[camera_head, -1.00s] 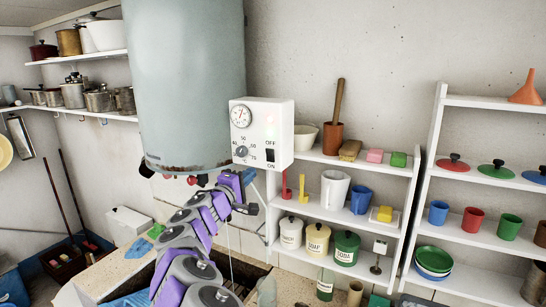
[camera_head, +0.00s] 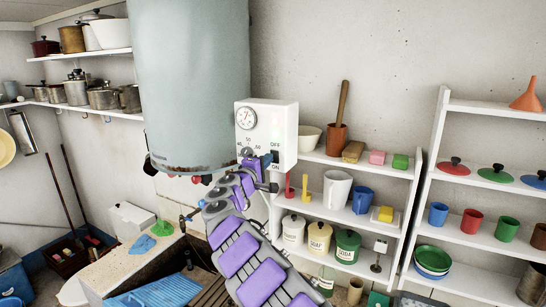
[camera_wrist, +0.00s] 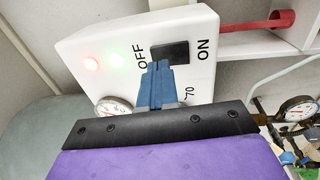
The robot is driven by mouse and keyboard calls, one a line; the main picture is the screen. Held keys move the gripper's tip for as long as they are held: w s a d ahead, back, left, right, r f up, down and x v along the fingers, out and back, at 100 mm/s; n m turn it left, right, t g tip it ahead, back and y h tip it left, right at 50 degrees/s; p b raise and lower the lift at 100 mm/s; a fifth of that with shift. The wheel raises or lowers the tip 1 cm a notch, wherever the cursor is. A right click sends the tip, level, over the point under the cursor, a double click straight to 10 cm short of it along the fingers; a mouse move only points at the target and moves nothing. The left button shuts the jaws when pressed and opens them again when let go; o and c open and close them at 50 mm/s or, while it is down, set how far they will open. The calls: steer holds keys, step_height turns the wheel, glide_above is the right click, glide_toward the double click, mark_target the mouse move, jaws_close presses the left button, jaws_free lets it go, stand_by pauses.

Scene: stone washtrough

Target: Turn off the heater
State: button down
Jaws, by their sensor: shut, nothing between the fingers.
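The heater is a pale grey-green tank (camera_head: 190,80) on the wall with a white control box (camera_head: 250,115) at its lower right. The box carries a round gauge (camera_head: 246,118), a dial partly hidden by my arm, and a black switch between the words OFF and ON. In the wrist view the switch (camera_wrist: 170,51) sits just beyond my fingertips; I cannot tell whether they touch it. A red light (camera_wrist: 91,63) and a green light (camera_wrist: 116,60) glow on the box. My gripper (camera_wrist: 158,66) is shut and empty, and it is also at the box in the head view (camera_head: 267,161).
A white shelf (camera_head: 385,170) with cups, canisters and soaps stands right of the box. Another shelf (camera_head: 470,184) is farther right. Pipes and a pressure gauge (camera_wrist: 298,108) lie right of my gripper in the wrist view. A stone trough (camera_head: 112,272) is below.

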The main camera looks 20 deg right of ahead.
steer(key=shift+w+d, duration=0.2)
steer(key=shift+d, duration=1.05)
steer(key=shift+a, duration=0.3)
steer(key=s+a+r+b, duration=0.1)
steer(key=s+a+b, duration=0.3)
steer(key=s+a, duration=0.4)
steer(key=a, duration=0.3)
steer(key=shift+r, duration=0.4)
steer(key=shift+s+d, duration=0.1)
steer(key=shift+d, duration=0.05)
